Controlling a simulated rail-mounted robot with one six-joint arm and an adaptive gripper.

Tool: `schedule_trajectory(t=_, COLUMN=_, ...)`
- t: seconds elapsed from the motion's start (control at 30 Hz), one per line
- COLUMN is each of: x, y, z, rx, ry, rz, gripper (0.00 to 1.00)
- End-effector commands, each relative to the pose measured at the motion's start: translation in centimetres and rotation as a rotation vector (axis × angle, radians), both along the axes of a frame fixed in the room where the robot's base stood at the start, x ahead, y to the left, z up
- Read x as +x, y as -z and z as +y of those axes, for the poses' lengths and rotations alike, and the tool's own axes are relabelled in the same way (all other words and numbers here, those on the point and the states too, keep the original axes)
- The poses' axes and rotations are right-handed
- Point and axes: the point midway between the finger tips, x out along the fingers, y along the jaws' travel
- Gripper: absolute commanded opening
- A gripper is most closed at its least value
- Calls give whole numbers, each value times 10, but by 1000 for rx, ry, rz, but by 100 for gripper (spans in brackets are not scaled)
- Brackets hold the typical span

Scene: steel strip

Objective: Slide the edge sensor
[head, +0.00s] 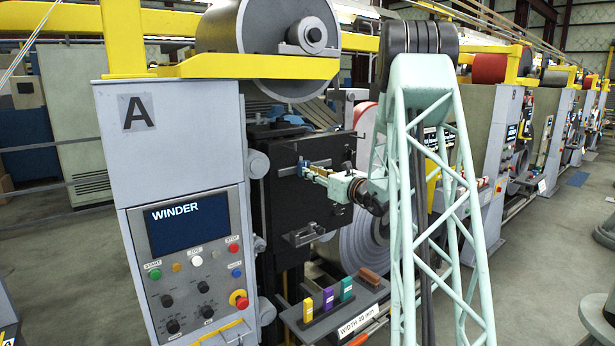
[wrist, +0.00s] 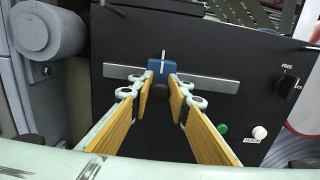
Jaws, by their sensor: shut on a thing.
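The edge sensor, a small blue block with a white mark (wrist: 156,66), sits on a grey horizontal rail (wrist: 215,84) across a black panel in the wrist view. In the head view it is a small blue patch (head: 303,164) at the end of my arm. My gripper (wrist: 162,82) has its yellow-padded fingers on either side of the block's lower part and is shut on it. A dark round part shows between the fingers. The fingertips partly hide the block's sides and lower edge.
The black panel (wrist: 110,96) carries a FREE/LOCK switch (wrist: 287,83), a green button (wrist: 223,128) and a white TEACH button (wrist: 260,132) to the right. A grey cylinder (wrist: 48,30) stands at the left. In the head view, a shelf with coloured blocks (head: 327,298) lies below.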

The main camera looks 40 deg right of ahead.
Motion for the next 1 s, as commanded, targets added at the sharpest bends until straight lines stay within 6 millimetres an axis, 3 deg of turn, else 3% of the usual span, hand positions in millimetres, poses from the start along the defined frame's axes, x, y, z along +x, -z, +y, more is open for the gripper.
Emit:
schedule_trajectory(t=0.17, x=-1, y=1, z=-1, rx=1, ry=2, rz=3, gripper=0)
schedule_trajectory(t=0.2, x=-1, y=1, z=-1, rx=1, ry=2, rz=3, gripper=17)
schedule_trajectory(t=0.3, x=-1, y=1, z=0, rx=1, ry=1, rz=2, gripper=26)
schedule_trajectory(t=0.73, x=-3, y=0, z=0, rx=1, ry=1, rz=1, gripper=27)
schedule_trajectory(t=1.0, x=-21, y=0, z=1, rx=1, ry=2, rz=0, gripper=27)
